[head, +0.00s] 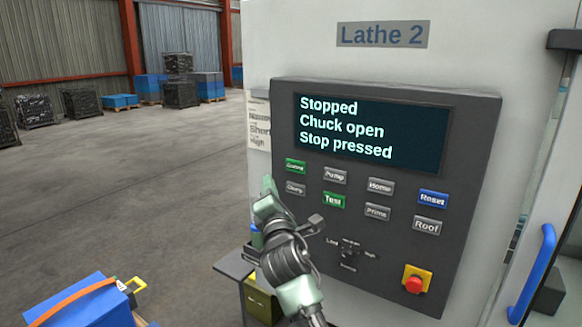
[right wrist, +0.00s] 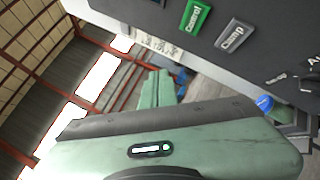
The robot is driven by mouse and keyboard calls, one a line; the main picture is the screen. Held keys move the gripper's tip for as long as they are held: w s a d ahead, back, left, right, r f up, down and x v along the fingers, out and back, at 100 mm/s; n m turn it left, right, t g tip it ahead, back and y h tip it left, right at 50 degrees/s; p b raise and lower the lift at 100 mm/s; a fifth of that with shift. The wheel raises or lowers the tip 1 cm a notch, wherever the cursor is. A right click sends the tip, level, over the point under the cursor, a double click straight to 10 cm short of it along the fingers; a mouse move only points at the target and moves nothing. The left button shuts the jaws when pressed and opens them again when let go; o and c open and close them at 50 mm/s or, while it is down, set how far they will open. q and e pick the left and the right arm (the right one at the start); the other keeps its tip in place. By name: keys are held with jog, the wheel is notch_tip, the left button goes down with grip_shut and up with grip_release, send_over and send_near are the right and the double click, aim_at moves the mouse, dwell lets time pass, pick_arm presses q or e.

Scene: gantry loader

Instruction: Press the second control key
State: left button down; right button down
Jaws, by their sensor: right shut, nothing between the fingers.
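The dark control panel (head: 470,150) of Lathe 2 carries two rows of keys. The upper row has a green key (head: 295,166) with a small label, then Pump (head: 335,176), Home (head: 380,187) and blue Reset (head: 433,198). The lower row has a grey key that looks like Clamp (head: 295,188), green Test (head: 333,200), Prime (head: 376,211) and Roof (head: 428,227). My right gripper (head: 268,188) is shut and empty, just left of the panel's left keys. In the right wrist view its fingers (right wrist: 157,85) are below the green key (right wrist: 195,16) and Clamp (right wrist: 235,36). My left gripper is out of view.
The screen (head: 370,133) reads Stopped, Chuck open, Stop pressed. A rotary selector (head: 350,247) and a red stop button (head: 414,284) on yellow sit low on the panel. A blue handle (head: 535,275) is at right. A blue box (head: 75,305) stands lower left; open floor lies beyond.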

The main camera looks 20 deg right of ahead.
aim_at(289, 163)
jog(key=shift+w+d, duration=0.15)
jog(key=shift+w+d+f, duration=0.1)
jog(key=shift+w+d, duration=0.75)
jog(key=shift+d, duration=0.25)
jog(key=shift+w+d+r, duration=0.1)
jog(key=shift+w+d, duration=0.8)
jog(key=shift+d, duration=0.25)
jog(key=shift+w+d+f, duration=0.1)
jog(key=shift+w+d, duration=0.75)
jog(key=shift+d, duration=0.25)
jog(key=shift+d, duration=0.1)
jog(key=shift+w+d, duration=0.25)
jog(key=shift+w+d, duration=0.25)
jog(key=shift+d, duration=0.05)
dwell(0.6)
jog(key=shift+s+a, duration=0.1)
jog(key=shift+a, duration=0.05)
jog(key=shift+s+a, duration=0.45)
